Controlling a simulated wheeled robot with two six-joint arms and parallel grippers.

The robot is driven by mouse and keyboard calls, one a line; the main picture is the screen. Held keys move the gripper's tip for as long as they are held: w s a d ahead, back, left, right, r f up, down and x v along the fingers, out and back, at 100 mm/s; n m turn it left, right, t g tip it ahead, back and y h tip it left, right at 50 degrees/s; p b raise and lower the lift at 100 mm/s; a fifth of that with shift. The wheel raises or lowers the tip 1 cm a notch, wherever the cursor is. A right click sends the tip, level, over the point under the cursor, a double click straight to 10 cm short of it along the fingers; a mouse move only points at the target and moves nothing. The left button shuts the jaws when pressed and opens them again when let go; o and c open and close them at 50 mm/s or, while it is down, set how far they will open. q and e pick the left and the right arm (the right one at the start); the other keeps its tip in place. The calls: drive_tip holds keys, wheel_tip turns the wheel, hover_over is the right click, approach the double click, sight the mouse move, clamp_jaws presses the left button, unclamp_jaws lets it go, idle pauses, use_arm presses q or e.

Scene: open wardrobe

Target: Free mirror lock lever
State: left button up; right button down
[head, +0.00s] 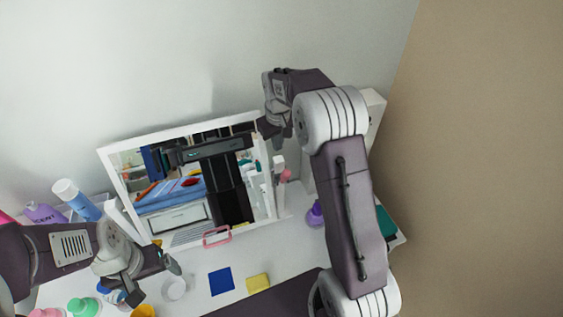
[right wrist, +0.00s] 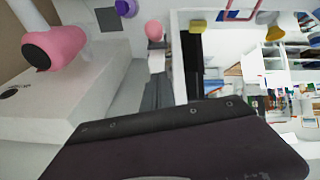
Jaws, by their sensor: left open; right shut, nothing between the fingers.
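The mirror stands on the white counter in the head view, in a white frame (head: 122,190). At its right edge is a small white piece (head: 279,166) with a pink round knob (head: 286,174), which may be the lock lever. The pink knob (right wrist: 154,31) also shows in the right wrist view, at the end of a pale stem. My right gripper (head: 280,140) is shut and empty at the mirror's upper right corner, above the knob; contact cannot be told.
A blue square (head: 220,281), a yellow sponge (head: 258,283) and a pink-framed item (head: 217,237) lie before the mirror. Several bottles crowd the left. The right wrist view shows a pink cylindrical object (right wrist: 58,47) on a white box (right wrist: 75,95).

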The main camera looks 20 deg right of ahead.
sight(285, 178)
drive_tip(key=x, duration=0.2)
drive_tip(key=p+x, duration=0.1)
drive_tip(key=x, duration=0.1)
drive_tip(key=a+x, duration=0.1)
drive_tip(key=x, duration=0.1)
drive_tip(key=shift+w+r+p, duration=0.1)
drive_tip(key=shift+w+p, duration=0.2)
drive_tip(key=shift+p, duration=0.05)
drive_tip(key=s, duration=0.1)
drive_tip(key=s+d+f+p, duration=0.1)
drive_tip(key=s+f, duration=0.1)
drive_tip(key=shift+d+p, duration=0.3)
drive_tip(key=shift+s, duration=0.35)
drive_tip(key=shift+a+f, duration=0.2)
drive_tip(key=shift+a, duration=0.1)
use_arm(q)
drive_tip(key=r, duration=0.3)
drive_tip(key=shift+w+a+r, duration=0.25)
drive_tip(key=shift+r, duration=0.1)
drive_tip(key=shift+d, duration=0.1)
use_arm(e)
drive_tip(key=shift+d+f, duration=0.1)
drive_tip(key=shift+d, duration=0.05)
